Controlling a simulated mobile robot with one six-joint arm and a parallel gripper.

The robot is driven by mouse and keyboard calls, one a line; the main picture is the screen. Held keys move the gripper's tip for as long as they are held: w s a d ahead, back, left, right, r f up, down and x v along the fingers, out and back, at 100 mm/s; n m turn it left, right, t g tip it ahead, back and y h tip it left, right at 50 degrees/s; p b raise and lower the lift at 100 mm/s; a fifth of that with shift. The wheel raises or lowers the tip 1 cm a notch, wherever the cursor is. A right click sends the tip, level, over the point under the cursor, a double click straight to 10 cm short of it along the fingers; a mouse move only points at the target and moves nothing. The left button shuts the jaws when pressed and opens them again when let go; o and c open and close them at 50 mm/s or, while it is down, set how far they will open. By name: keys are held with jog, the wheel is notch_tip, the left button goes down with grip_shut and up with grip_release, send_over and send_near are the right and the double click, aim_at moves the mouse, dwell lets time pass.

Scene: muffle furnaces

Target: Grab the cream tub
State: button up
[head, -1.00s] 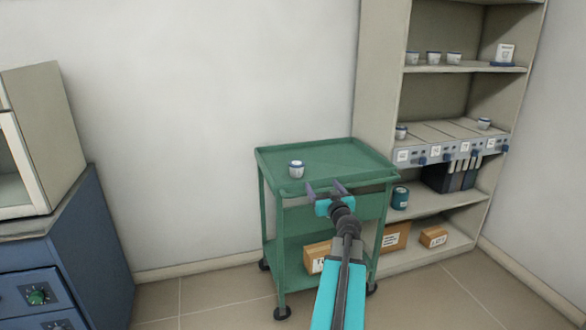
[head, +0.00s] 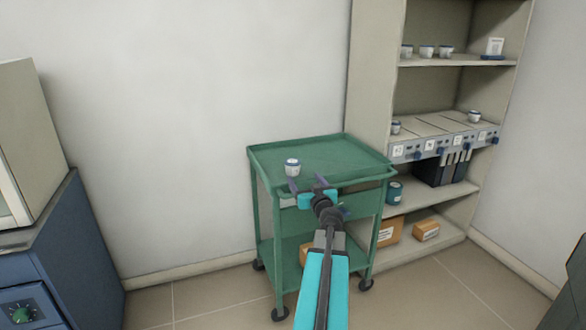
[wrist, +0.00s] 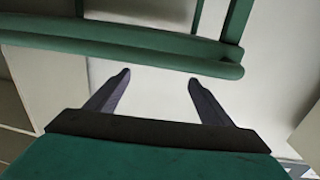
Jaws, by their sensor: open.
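A small whitish tub (head: 292,168) with a blue rim stands upright on the top of the green cart (head: 340,152), near its front left edge. It is the tub closest to my gripper. My gripper (head: 305,181) is open and empty at the cart's front edge, just in front and to the right of the tub in the head view. In the wrist view both fingers of my gripper (wrist: 159,78) are spread apart, with the cart's green rail (wrist: 150,50) just past the fingertips. The tub does not show in the wrist view.
A shelf unit (head: 372,90) stands behind and right of the cart, with similar tubs (head: 427,51), a teal jar (head: 394,192) and boxes (head: 426,231). A blue cabinet (head: 50,240) is at the left. The rest of the cart top is clear.

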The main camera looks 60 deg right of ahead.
jog(key=shift+w+d, duration=0.1)
jog(key=p, duration=0.1)
send_near(294, 162)
jog(key=shift+f+x, duration=0.2)
jog(key=shift+x, duration=0.9)
jog(key=shift+f+x, duration=0.2)
jog(key=shift+x, duration=0.95)
jog(key=shift+r+p+x, duration=0.2)
jog(key=shift+p+x, duration=0.25)
jog(key=shift+x, duration=0.35)
jog(key=shift+r+p+x, duration=0.15)
jog(key=shift+p+x, duration=0.3)
jog(key=shift+x, duration=1.35)
jog(key=c, duration=1.2)
